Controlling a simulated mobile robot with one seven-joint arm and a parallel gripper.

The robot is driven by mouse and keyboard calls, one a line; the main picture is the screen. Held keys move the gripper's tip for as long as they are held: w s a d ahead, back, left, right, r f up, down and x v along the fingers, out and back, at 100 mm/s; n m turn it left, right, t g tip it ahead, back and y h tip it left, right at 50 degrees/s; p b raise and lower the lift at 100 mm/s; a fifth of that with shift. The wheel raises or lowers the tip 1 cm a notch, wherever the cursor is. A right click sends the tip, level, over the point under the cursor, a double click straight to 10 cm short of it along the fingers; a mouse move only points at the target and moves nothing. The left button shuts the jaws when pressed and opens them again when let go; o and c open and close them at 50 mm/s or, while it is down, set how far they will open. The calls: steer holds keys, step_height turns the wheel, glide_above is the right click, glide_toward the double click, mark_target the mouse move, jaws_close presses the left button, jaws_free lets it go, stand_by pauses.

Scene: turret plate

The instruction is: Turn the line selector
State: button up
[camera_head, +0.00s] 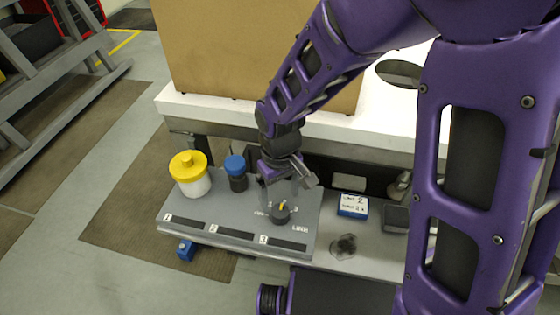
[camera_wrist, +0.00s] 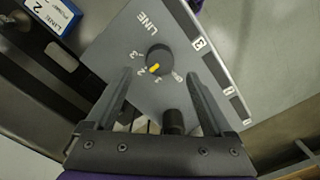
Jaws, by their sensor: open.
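The line selector is a round black knob (camera_head: 281,214) with a yellow pointer mark, on a grey plate (camera_head: 228,205) near the word LINE. In the wrist view the knob (camera_wrist: 161,57) has the numbers 0, 1, 2 and 3 around it. Its yellow mark points to the lower left there, around 1 and 2; I cannot tell exactly which. My gripper (camera_head: 281,190) is above the knob, pointing down, with its fingers apart. In the wrist view my gripper (camera_wrist: 159,72) has one finger to each side of the knob, and nothing is held. Contact with the knob is not visible.
A blue-and-white block (camera_head: 352,206) labelled LINE 2 stands right of the plate. A yellow-lidded white jar (camera_head: 190,175) and a blue-capped dark jar (camera_head: 236,172) stand at the plate's back left. A dark knobbed part (camera_head: 344,246) lies to the right. Numbered slots line the plate's front.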

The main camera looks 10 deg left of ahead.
mark_target(279, 210)
step_height(279, 210, up, 11)
steer(key=p, duration=0.2)
steer(key=shift+a, duration=0.1)
stand_by(0.4)
